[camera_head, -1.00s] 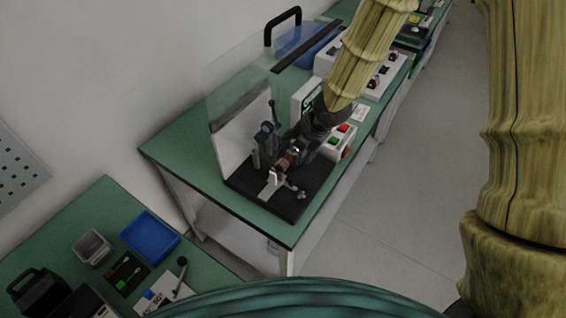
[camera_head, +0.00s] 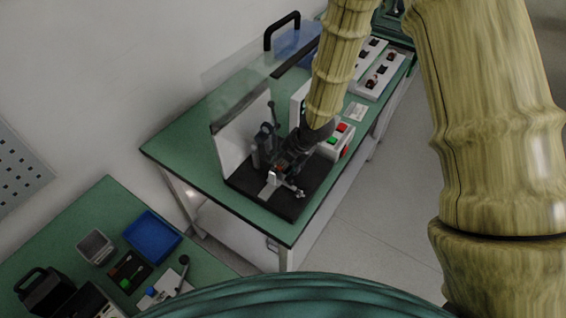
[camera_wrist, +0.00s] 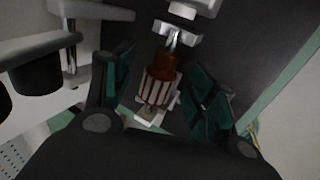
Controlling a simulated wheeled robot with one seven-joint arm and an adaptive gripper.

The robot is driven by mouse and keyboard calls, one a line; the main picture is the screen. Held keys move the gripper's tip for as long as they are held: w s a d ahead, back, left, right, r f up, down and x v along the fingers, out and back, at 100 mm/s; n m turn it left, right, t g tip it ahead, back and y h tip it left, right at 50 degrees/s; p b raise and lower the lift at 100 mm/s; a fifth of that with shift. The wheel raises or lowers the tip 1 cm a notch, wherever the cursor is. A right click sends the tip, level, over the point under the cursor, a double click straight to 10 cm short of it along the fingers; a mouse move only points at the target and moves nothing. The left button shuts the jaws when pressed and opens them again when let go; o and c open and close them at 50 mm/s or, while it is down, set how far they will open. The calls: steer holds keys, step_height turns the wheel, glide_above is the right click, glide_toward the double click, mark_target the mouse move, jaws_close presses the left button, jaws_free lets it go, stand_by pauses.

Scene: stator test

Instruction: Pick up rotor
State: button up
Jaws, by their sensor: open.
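The rotor (camera_wrist: 158,86), with a copper-brown top and a red-and-silver striped body, shows between the two open fingers of my gripper (camera_wrist: 160,92) in the wrist view. Gaps remain on both sides of it. It sits in line with a light metal holder on the dark base plate of the test fixture (camera_head: 292,207). In the head view, my gripper (camera_head: 285,163) is down at the fixture, and the arm and gripper hide most of the rotor.
A clear shield (camera_head: 235,85) and a white panel (camera_head: 232,150) stand behind the fixture. A toggle clamp (camera_head: 266,140) is close at the left. A button box (camera_head: 340,140) stands at the right. A blue bin (camera_head: 152,237) is on the nearer green table.

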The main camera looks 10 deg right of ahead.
mark_target(281, 159)
jaws_close()
steer(key=shift+r, duration=0.15)
steer(key=shift+r+b, duration=0.4)
steer(key=shift+r, duration=0.2)
steer(key=shift+r+b, duration=0.3)
steer(key=shift+r, duration=0.55)
steer(key=s+d+r+b, duration=0.1)
steer(key=s+d+b, duration=0.1)
steer(key=s+d, duration=0.2)
steer(key=s+d+r+b, duration=0.1)
steer(key=s+d+b, duration=0.2)
steer(key=s, duration=0.6)
steer(key=shift+s+d, duration=0.25)
steer(key=shift+d, duration=0.65)
steer(key=shift+r, duration=0.1)
steer(key=shift+r+p, duration=2.4)
steer(key=shift+p, duration=0.05)
